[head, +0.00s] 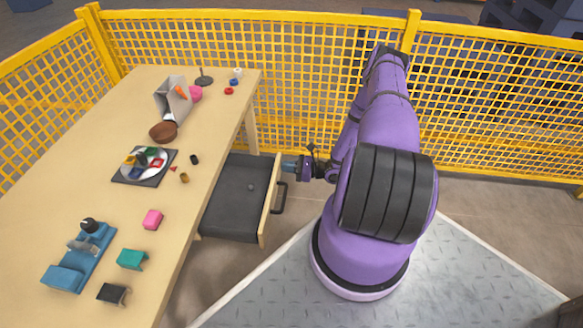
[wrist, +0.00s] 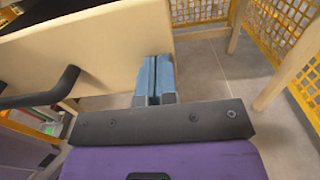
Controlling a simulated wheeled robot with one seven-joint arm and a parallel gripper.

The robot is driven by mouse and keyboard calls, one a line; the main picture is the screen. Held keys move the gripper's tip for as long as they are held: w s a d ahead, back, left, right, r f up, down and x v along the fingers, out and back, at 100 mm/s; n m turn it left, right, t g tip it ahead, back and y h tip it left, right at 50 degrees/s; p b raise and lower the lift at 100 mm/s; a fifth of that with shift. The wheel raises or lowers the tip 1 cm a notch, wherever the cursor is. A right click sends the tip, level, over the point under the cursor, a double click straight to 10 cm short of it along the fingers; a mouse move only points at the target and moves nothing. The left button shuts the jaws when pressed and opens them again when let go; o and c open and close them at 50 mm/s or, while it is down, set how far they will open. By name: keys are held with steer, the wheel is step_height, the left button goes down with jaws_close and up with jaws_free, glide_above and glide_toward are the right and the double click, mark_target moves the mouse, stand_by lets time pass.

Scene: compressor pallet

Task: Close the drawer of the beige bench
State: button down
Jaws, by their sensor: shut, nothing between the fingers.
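The drawer (head: 238,200) of the beige bench (head: 110,205) is pulled out to the right of the bench top. Its inside is dark grey, with a small round object on its floor. Its front panel (wrist: 95,50) is beige and carries a dark bar handle (wrist: 45,92), which also shows in the head view (head: 281,198). My gripper (head: 289,165) is shut and empty, its blue fingers pointing at the far end of the drawer front. In the wrist view the shut fingers (wrist: 154,72) overlap the right part of the panel, beside the handle. I cannot tell whether they touch it.
On the bench top are a plate (head: 147,162) on a dark mat, a brown bowl (head: 163,132), a grey holder (head: 172,98), a blue fixture (head: 78,258) and several small blocks. Yellow mesh fencing (head: 290,60) closes off the back. A bench leg (wrist: 300,60) stands right of the fingers.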

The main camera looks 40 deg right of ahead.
mark_target(240, 167)
steer(key=x, duration=1.9)
steer(key=shift+w+a, duration=0.2)
steer(key=shift+a, duration=0.05)
steer(key=shift+w+a+r, duration=0.1)
steer(key=shift+r, duration=0.05)
steer(key=shift+w+a, duration=0.1)
steer(key=shift+s+d, duration=0.35)
steer(key=shift+d, duration=0.05)
steer(key=v, duration=1.3)
steer(key=shift+s+d, duration=0.25)
steer(key=shift+s, duration=0.05)
